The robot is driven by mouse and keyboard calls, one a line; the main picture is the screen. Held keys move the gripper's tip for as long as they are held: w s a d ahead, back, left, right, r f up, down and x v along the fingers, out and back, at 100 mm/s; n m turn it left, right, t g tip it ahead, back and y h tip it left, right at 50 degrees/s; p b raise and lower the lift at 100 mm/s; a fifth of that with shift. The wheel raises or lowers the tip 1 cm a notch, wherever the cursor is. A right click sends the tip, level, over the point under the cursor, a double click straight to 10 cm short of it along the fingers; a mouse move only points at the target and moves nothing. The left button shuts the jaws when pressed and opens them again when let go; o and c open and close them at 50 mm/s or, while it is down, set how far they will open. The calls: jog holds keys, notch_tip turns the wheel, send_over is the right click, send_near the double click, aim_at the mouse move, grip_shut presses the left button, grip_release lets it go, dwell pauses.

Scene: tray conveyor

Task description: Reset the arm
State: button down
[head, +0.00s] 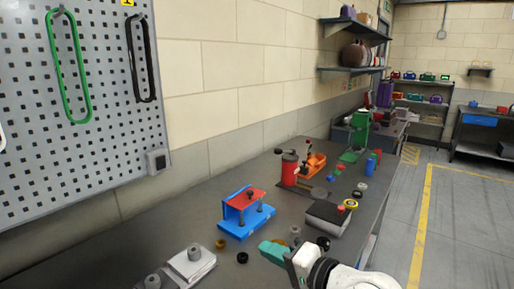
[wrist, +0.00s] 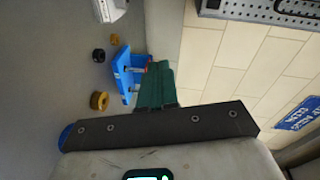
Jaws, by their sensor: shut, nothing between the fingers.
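My gripper (head: 273,252) is at the lower middle of the head view, with green fingers on a pale wrist. It is over the near part of the grey workbench (head: 110,240). In the wrist view my gripper (wrist: 156,85) has its green fingers together, with nothing between them. A blue fixture with a red top (head: 245,212) stands on the bench just beyond and to the left of the fingers in the head view. Part of that blue fixture (wrist: 124,74) shows beside the fingertips in the wrist view.
Small rings, including a dark one (head: 242,258), lie near the fixture. A white block (head: 190,265) is front left. A red cylinder device (head: 289,168), a black box (head: 330,215) and a green machine (head: 357,135) stand farther back. A pegboard (head: 85,100) hangs on the left wall.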

jog(key=s+d+f+h, duration=0.1)
jog(key=s+d+f, duration=0.1)
jog(key=f, duration=0.1)
jog(key=s+d+f+n+h, duration=0.1)
jog(key=s+d+f+h, duration=0.1)
jog(key=d+f, duration=0.1)
jog(key=s+d+f+n+g+h, duration=0.1)
jog(key=s+d+f, duration=0.1)
jog(key=f, duration=0.3)
jog(key=shift+s+d+f+h, duration=0.15)
jog(key=shift+s+d+h, duration=0.25)
jog(key=shift+d, duration=0.35)
jog(key=s+d+f+n+g+h, duration=0.1)
jog(key=s+d+f, duration=0.4)
jog(key=s, duration=0.5)
jog(key=s+d+f+n+g+h, duration=0.1)
jog(key=s+d+f+g+h, duration=0.2)
jog(key=s, duration=0.7)
jog(key=s+d+f+n+g+h, duration=0.1)
jog(key=s+d+f+g+h, duration=0.2)
jog(key=s, duration=0.7)
jog(key=d+f+g, duration=0.2)
jog(key=d+f, duration=0.2)
jog(key=f, duration=0.1)
jog(key=shift+s+d+f+n, duration=0.35)
jog(key=shift+f+n, duration=0.05)
